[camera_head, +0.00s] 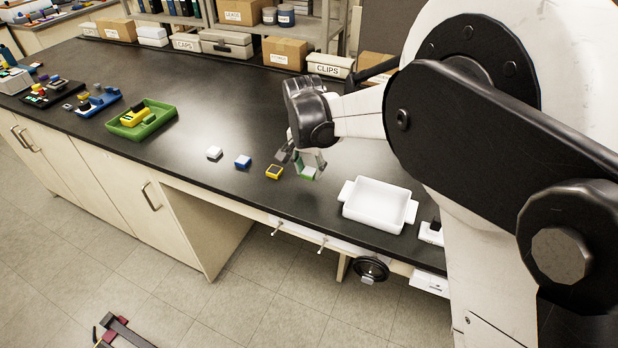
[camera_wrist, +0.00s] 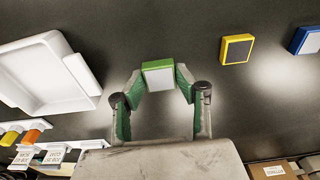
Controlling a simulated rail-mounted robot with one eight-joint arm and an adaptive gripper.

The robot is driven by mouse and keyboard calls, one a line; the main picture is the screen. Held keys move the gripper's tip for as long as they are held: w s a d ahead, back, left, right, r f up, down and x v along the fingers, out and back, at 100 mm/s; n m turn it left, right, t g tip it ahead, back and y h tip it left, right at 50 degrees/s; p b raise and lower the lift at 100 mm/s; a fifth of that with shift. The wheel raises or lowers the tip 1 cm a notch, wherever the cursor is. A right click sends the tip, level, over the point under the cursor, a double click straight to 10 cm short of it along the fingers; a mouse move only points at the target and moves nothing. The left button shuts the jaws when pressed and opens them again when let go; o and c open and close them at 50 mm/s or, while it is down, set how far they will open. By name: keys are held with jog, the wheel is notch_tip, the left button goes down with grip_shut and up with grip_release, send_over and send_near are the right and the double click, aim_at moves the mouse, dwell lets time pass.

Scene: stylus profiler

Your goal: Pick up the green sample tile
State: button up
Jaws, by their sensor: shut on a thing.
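The green sample tile (camera_wrist: 158,76) has a green rim and a pale grey-white top. In the wrist view it sits between my two fingertips, which touch its left and right sides. In the head view the tile (camera_head: 307,173) shows below my gripper (camera_head: 303,161), at or just above the black bench top; I cannot tell whether it is lifted. My gripper also shows in the wrist view (camera_wrist: 159,82), shut on the tile.
A yellow tile (camera_head: 274,172), a blue tile (camera_head: 243,161) and a white tile (camera_head: 214,153) lie in a row to the left. A white tray (camera_head: 377,183) stands to the right. A green tray (camera_head: 165,115) holds a yellow item. Boxes line the back. Bench between is clear.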

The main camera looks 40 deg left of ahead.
jog(key=s+a+r+b, duration=0.1)
jog(key=s+r, duration=0.6)
jog(key=s, duration=0.4)
jog(key=shift+s+a+r, duration=0.2)
jog(key=shift+s+a, duration=0.1)
jog(key=shift+s, duration=0.05)
jog(key=o, duration=0.4)
jog(key=shift+c, duration=0.2)
grip_shut()
jog(key=shift+w, duration=0.15)
